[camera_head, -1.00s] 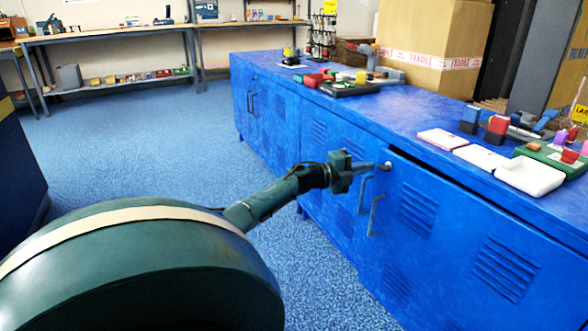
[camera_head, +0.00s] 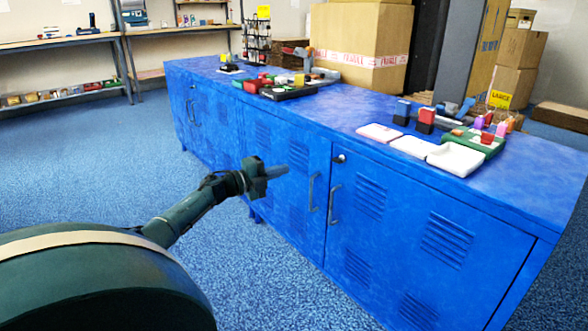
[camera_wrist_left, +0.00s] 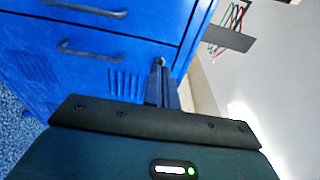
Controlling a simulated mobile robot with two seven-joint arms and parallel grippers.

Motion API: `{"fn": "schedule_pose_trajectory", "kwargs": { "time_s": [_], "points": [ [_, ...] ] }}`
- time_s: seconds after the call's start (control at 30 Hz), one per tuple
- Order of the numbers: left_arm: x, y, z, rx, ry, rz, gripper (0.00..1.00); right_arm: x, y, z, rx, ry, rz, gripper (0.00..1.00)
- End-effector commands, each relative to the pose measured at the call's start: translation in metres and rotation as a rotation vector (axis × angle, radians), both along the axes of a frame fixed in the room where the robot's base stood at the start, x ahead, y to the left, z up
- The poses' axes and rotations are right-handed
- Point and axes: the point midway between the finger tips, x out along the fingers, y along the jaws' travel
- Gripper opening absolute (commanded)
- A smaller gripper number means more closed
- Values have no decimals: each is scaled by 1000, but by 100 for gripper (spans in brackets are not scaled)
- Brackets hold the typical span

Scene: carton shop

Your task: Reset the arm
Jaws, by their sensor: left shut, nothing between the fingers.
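My left arm comes in from the lower left in the head view. Its gripper (camera_head: 278,172) is in front of the blue cabinet (camera_head: 300,235), left of the door handles, with its fingers together and nothing between them. In the left wrist view the shut fingers (camera_wrist_left: 162,88) point towards the blue doors, with a round lock just beyond their tips. I cannot tell whether the fingertips touch the cabinet. My right gripper is in neither view.
On the cabinet top are white trays (camera_head: 455,160), stamps (camera_head: 426,118), a dark tray of small parts (camera_head: 290,92) and a large carton (camera_head: 362,50). Shelving (camera_head: 60,44) stands along the back wall. Blue floor (camera_head: 90,170) lies open left of the cabinet.

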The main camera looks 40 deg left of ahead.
Motion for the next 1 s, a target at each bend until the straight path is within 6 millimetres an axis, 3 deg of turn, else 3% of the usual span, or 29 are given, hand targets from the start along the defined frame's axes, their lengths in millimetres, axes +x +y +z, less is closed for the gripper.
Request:
{"fn": "schedule_pose_trajectory", "kwargs": {
  "time_s": [0.2,0.63,0.77,1.0],
  "points": [
    [-22,25,0,1,1,2,0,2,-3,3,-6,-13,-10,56],
    [-27,31,6,0,-1,0,0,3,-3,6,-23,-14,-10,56],
    [-27,31,36,1,-1,0,0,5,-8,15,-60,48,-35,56],
    [-27,31,124,1,-1,0,0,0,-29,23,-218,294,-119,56]
  ]
}}
